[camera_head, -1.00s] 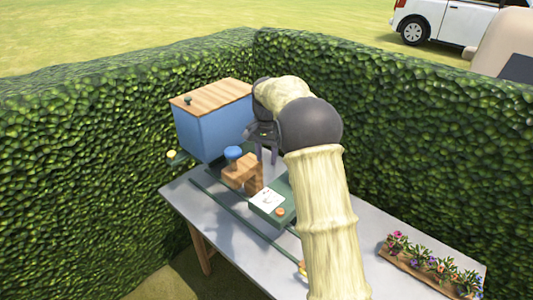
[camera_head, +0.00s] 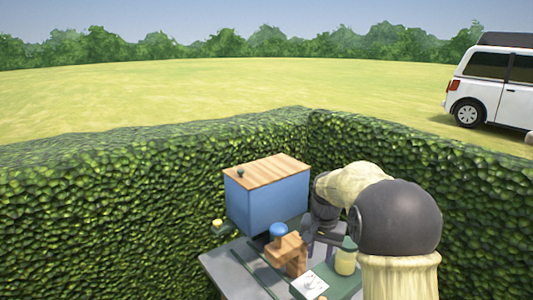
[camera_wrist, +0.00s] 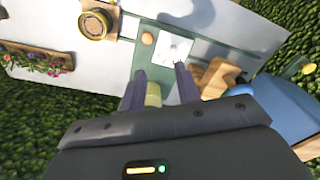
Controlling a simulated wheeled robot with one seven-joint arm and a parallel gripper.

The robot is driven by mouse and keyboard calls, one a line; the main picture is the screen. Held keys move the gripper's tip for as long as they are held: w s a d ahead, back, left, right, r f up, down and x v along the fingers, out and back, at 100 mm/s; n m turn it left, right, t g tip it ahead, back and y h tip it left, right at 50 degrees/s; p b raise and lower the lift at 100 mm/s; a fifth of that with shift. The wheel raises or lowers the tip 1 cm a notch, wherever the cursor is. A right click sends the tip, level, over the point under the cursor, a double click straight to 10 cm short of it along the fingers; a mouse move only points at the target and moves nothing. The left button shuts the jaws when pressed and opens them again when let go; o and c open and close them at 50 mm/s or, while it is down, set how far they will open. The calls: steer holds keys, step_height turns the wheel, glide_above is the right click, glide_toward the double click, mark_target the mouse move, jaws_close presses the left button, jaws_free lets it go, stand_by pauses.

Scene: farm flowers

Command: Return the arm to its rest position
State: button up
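My arm is bent over the table, its dark elbow joint large at the right of the head view. My gripper (camera_head: 322,251) hangs with fingers pointing down, just right of the wooden block stack. In the wrist view my gripper (camera_wrist: 160,70) has its two dark fingers clearly apart. A pale yellow jar (camera_head: 345,262) stands on the green strip, right of the fingers in the head view. In the wrist view the jar (camera_wrist: 153,95) shows between the fingers, nearer the left one, with no visible grip on it.
A blue box with a wooden lid (camera_head: 267,200) stands behind the wooden blocks (camera_head: 288,252). A white card (camera_head: 309,285) lies on the green strip. A flower tray (camera_wrist: 35,57) is on the grey table. Hedges (camera_head: 110,225) close in behind; a white van (camera_head: 495,85) is far off.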

steer(key=s+f+n+t, duration=0.1)
steer(key=s+f+n, duration=0.1)
steer(key=s, duration=0.9)
steer(key=s+f+n, duration=0.2)
steer(key=s+f, duration=0.1)
steer(key=s, duration=0.8)
steer(key=shift+s+f+n+t, duration=0.35)
steer(key=shift+f+n+t, duration=0.05)
